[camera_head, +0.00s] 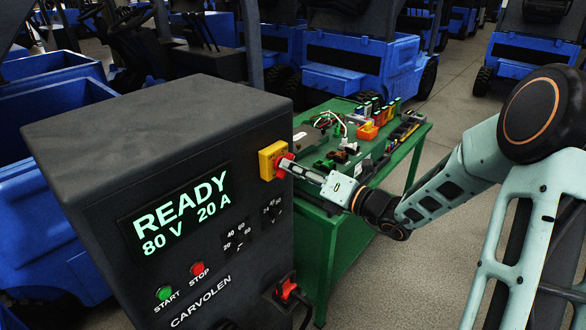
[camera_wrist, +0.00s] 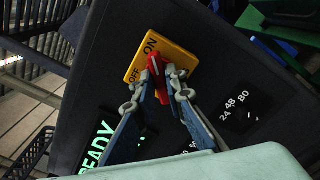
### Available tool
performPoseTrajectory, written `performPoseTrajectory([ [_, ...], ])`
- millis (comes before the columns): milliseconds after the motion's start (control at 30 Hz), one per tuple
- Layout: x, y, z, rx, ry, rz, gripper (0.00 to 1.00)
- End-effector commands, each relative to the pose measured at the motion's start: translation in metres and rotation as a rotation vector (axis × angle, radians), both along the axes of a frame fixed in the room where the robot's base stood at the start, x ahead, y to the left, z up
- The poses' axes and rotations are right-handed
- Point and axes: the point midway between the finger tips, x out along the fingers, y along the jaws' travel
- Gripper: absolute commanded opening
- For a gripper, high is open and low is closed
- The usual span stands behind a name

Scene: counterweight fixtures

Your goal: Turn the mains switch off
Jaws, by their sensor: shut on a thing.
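The mains switch is a yellow plate (camera_head: 268,160) with a red handle (camera_head: 281,163), at the upper right of the dark charger's front. In the wrist view the yellow plate (camera_wrist: 140,66) carries the words ON and OFF, and the red handle (camera_wrist: 154,64) stands in front of it. The handle's upper end lies close to the word ON. My gripper (camera_head: 287,166) reaches the switch from the right. In the wrist view my gripper (camera_wrist: 159,84) has its fingers closed on both sides of the red handle. The fingertips hide part of the handle.
The charger's display (camera_head: 181,213) is lit with READY, 80 V, 20 A. Below are a green START button (camera_head: 164,293), a red STOP button (camera_head: 197,268) and a red plug (camera_head: 288,288). A green table (camera_head: 345,220) with parts stands close behind. Blue trucks fill the background.

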Motion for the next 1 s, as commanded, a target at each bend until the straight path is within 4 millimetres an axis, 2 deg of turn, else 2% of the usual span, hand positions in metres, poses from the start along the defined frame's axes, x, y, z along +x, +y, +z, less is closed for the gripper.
performPoseTrajectory([
  [467,-0.0003,0.0001,-0.0022,-0.071,-0.089,0.001,0.0],
  [1000,-0.0011,0.0006,-0.0047,-0.368,-0.472,0.0,0.0],
])
